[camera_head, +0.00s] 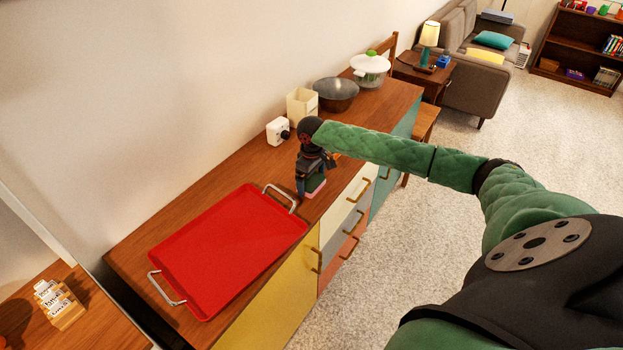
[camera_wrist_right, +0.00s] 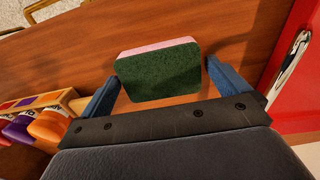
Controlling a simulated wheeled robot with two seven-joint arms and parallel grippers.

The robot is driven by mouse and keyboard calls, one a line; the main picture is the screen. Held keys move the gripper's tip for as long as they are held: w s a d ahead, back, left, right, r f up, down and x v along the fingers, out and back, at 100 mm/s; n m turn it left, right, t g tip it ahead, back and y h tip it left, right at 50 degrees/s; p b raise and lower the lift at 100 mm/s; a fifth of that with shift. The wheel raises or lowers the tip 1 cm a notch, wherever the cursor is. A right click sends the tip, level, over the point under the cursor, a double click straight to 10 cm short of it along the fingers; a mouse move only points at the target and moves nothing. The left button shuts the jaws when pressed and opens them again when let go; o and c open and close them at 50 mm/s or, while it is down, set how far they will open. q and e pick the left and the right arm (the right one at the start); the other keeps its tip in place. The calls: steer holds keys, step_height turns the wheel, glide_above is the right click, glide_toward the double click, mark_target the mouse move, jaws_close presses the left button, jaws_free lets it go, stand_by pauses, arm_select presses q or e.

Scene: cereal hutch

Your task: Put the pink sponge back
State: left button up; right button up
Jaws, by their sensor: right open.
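The pink sponge (camera_wrist_right: 158,74) has a dark green scouring side and a thin pink layer. In the right wrist view it lies between the two blue fingers of my right gripper (camera_wrist_right: 165,74), which is open. I cannot tell whether either finger touches it. In the head view the sponge (camera_head: 316,188) shows beneath my right gripper (camera_head: 308,182), on the wooden counter near its front edge, just past the red tray. The gripper points down and hides part of it. My left gripper is not in view.
A red tray (camera_head: 228,250) with metal handles fills the near counter. A wooden rack of coloured bottles (camera_wrist_right: 40,120) is left of the gripper.

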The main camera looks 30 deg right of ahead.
mark_target(311, 181)
steer(key=shift+r, duration=0.25)
arm_select(q)
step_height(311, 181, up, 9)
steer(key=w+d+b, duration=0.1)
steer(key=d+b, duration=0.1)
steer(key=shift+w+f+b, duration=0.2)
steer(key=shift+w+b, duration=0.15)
steer(key=shift+b, duration=0.05)
arm_select(e)
step_height(311, 181, up, 12)
steer(key=shift+f, duration=0.2)
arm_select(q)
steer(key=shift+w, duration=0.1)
